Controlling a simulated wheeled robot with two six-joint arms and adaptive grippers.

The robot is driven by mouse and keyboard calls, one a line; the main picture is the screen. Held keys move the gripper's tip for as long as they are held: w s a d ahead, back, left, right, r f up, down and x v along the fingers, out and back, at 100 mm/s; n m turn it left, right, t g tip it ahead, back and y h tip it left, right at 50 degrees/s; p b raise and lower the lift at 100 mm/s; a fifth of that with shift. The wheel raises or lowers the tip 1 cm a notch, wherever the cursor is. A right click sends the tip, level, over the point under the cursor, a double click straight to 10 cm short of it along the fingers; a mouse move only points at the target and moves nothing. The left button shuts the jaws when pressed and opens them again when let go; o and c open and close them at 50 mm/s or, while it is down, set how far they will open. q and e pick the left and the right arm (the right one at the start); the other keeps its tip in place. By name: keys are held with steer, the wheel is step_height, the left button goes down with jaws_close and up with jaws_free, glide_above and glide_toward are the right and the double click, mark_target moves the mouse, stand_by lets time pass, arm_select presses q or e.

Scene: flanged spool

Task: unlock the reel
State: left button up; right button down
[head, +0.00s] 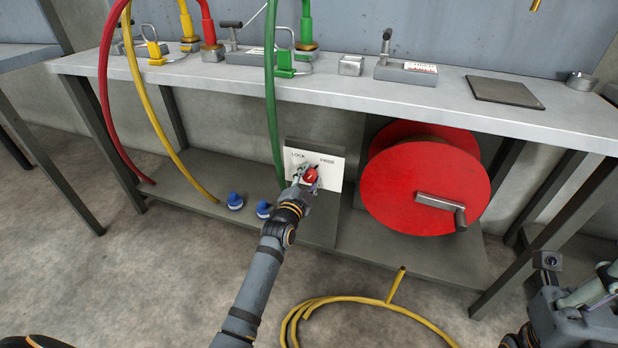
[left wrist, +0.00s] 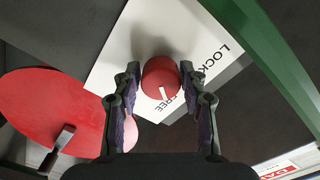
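The red reel (head: 425,180) stands under the bench at right, with a grey crank handle on its face; it also shows in the left wrist view (left wrist: 60,105). A white plate (head: 325,165) marked LOCK and FREE stands left of the reel and carries a round red knob (head: 310,175). In the left wrist view the knob (left wrist: 161,76) has a white mark pointing down, near the word FREE. My left gripper (left wrist: 160,72) has one finger on each side of the knob; whether both touch it is unclear. My right arm shows at the lower right; its fingers are not clear.
Red, yellow and green hoses hang from the bench top (head: 330,85); the green hose (head: 270,110) passes close beside the plate. Two blue fittings (head: 235,201) sit on the lower shelf. A yellow hose coil (head: 340,305) lies on the floor.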

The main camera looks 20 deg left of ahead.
arm_select(q)
steer(key=shift+o, duration=1.1)
steer(key=s, duration=1.2)
steer(key=shift+a, duration=0.2)
